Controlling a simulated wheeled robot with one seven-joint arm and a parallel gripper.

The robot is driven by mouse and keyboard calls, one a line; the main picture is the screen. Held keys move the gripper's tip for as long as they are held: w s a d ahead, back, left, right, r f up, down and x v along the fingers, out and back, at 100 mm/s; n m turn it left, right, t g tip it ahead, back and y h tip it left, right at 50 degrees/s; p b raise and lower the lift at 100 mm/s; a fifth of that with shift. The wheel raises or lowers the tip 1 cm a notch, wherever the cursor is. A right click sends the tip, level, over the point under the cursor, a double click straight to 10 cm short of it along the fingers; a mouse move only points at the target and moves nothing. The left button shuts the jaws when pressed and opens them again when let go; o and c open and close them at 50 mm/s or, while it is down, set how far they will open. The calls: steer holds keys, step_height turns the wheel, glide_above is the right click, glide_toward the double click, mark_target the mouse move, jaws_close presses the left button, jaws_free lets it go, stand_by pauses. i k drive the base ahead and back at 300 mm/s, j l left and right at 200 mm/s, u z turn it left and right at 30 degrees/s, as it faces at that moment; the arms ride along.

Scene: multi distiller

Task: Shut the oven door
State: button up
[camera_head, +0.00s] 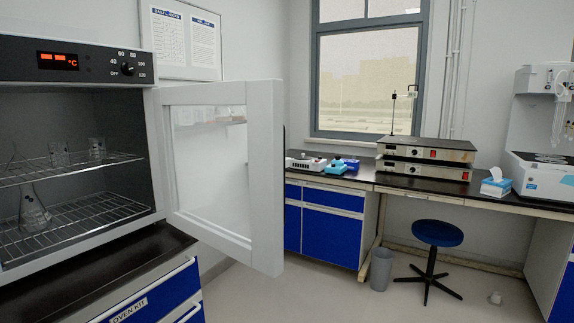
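The oven (92,65) stands at the left on a black-topped blue cabinet, its control panel with a red display along the top. Its white-framed oven door (264,180) with a glass pane is swung wide open, hinged on the oven's right side and sticking out to the right. Inside, two wire racks (75,210) hold glassware: small beakers on the upper rack and a conical flask (33,212) on the lower one. My gripper is not in view.
A blue drawer cabinet (170,295) labelled "OVEN KIT" stands under the oven. A blue stool (438,234) and a grey bin (381,269) stand on the floor at the right. A bench with hotplates (425,160) runs along the back wall.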

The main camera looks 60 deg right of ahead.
mark_target(221, 146)
steer(key=i+l+z, duration=0.1)
steer(key=l+z, duration=0.2)
steer(key=i+l+z, duration=0.15)
steer(key=l+z, duration=0.15)
steer(key=i+l+z, duration=0.3)
steer(key=l, duration=0.15)
steer(key=k, duration=0.1)
